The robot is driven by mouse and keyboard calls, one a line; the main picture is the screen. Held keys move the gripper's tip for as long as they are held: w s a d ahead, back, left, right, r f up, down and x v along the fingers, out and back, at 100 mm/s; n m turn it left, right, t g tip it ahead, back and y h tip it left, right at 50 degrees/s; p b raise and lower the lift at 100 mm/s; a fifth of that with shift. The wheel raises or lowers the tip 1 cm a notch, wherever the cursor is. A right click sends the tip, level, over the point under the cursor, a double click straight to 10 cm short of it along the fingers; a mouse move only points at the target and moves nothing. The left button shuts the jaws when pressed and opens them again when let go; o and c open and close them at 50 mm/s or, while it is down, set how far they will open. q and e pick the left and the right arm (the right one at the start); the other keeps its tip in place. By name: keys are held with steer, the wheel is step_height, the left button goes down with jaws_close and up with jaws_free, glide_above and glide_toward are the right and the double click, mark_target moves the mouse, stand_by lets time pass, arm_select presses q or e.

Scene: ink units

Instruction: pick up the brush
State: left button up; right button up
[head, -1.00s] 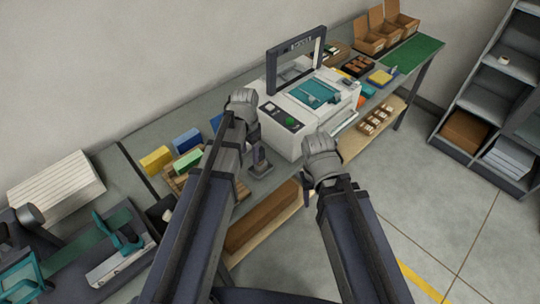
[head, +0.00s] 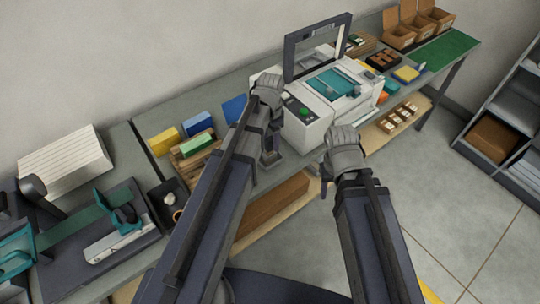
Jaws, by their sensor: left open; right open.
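I cannot make out a brush for certain. A dark tray (head: 168,210) on the bench, left of my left arm, holds a small pale object (head: 170,198) too small to name. My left gripper (head: 268,92) is open, over the bench by the front left corner of the white machine (head: 308,130). My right gripper (head: 343,150) is open, in front of the machine near the bench's front edge. Both look empty, though their fingers are mostly hidden by the wrists.
The machine's dark-framed lid (head: 317,45) is raised. Yellow (head: 163,142), green (head: 198,143) and blue (head: 196,120) blocks stand left of my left arm. A teal-and-white device (head: 118,235) and white stack (head: 65,160) are further left. Open floor (head: 440,210) lies at right.

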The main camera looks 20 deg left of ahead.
mark_target(270, 148)
arm_select(q)
steer(key=shift+f, duration=0.1)
step_height(270, 148, down, 5)
steer(key=b, duration=0.5)
steer(key=shift+a+f, duration=0.1)
jaws_close()
stand_by(0.3)
